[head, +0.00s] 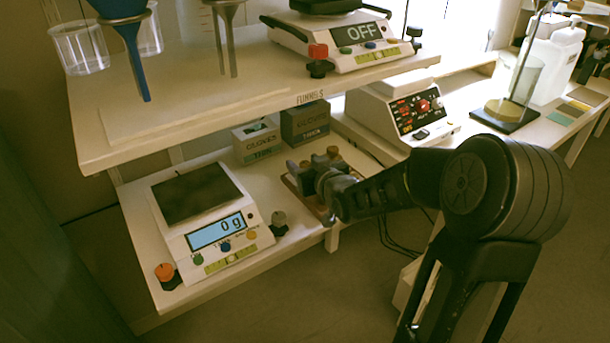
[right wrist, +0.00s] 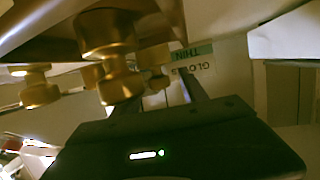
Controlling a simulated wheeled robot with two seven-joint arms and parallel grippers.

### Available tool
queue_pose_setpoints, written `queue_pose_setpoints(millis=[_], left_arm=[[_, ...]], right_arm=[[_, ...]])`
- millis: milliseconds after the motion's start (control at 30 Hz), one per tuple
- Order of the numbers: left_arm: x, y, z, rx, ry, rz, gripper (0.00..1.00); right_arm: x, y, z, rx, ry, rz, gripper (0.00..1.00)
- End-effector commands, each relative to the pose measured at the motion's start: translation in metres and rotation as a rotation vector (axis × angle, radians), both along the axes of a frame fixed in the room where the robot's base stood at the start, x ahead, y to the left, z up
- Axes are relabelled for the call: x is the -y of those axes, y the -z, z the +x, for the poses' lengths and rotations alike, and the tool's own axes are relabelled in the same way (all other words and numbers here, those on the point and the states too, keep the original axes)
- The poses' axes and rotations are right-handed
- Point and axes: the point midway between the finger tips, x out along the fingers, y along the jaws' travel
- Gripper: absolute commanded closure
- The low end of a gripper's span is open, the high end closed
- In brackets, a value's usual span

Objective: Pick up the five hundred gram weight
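Several brass-coloured weights of different sizes stand on a small wooden tray (head: 292,186) on the lower shelf in the head view. No mass labels are readable, so I cannot tell which is the five hundred gram one. My right gripper (head: 332,192) is at the tray's front right, partly covering the weights. In the right wrist view, which looks upside down, a large brass weight (right wrist: 106,36) and a smaller one (right wrist: 40,90) show near the gripper (right wrist: 150,92). Its fingers appear apart, with weights just beyond them; no grip is visible. My left gripper is out of view.
A balance (head: 205,225) reading 0 g stands left of the tray. A red-display device (head: 405,108) stands on the right bench.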

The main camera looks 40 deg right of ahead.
Motion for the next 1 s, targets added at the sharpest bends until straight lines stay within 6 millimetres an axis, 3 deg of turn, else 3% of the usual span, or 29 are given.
queue_pose_setpoints(millis=[600,1000], left_arm=[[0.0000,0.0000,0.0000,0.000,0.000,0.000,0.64],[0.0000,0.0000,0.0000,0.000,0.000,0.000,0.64]], right_arm=[[0.0000,0.0000,-0.0001,0.000,0.000,0.000,1.00],[0.0001,0.0000,-0.0001,0.000,0.000,0.000,1.00]])
